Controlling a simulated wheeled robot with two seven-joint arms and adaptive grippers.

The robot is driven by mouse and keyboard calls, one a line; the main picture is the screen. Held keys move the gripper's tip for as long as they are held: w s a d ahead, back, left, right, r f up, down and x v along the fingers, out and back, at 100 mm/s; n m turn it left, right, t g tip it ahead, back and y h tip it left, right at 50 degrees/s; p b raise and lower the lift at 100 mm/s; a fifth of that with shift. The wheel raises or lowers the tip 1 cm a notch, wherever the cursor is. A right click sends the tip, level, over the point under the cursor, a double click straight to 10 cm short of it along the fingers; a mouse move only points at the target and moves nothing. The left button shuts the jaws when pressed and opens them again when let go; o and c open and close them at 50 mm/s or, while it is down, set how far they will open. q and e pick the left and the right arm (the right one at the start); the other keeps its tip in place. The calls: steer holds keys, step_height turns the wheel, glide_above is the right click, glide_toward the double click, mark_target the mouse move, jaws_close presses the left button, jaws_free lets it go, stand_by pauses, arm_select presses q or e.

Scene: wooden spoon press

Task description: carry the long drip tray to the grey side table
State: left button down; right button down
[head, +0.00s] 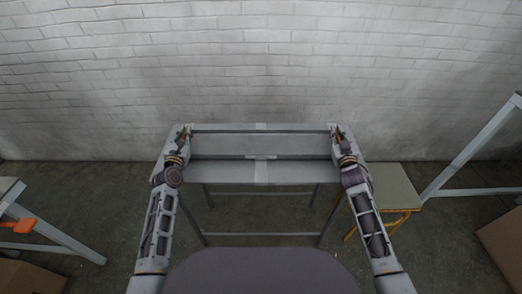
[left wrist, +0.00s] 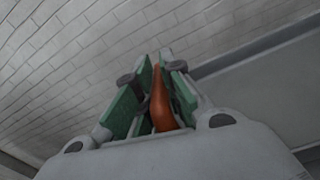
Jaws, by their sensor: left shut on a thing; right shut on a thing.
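The long drip tray (head: 262,146) is a wide, shallow grey tray lying left to right between my two grippers. It is over the grey side table (head: 225,175) by the brick wall; I cannot tell whether it touches the top. My left gripper (head: 184,133) is shut at the tray's left end. In the left wrist view an orange-brown handle (left wrist: 160,103) sits between its green finger pads. My right gripper (head: 338,133) is shut at the tray's right end; its grip is too small to see clearly.
Pale strips (head: 261,172) mark the middle of the table top. A low stand with yellow legs (head: 393,184) is close at the right. A grey metal frame (head: 470,150) rises further right. Another bench with an orange item (head: 22,226) is at the left.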

arm_select(q)
steer(key=shift+f+b, duration=0.25)
steer(key=shift+b, duration=0.1)
arm_select(e)
steer(key=shift+s+f, duration=0.1)
steer(key=shift+f, duration=0.25)
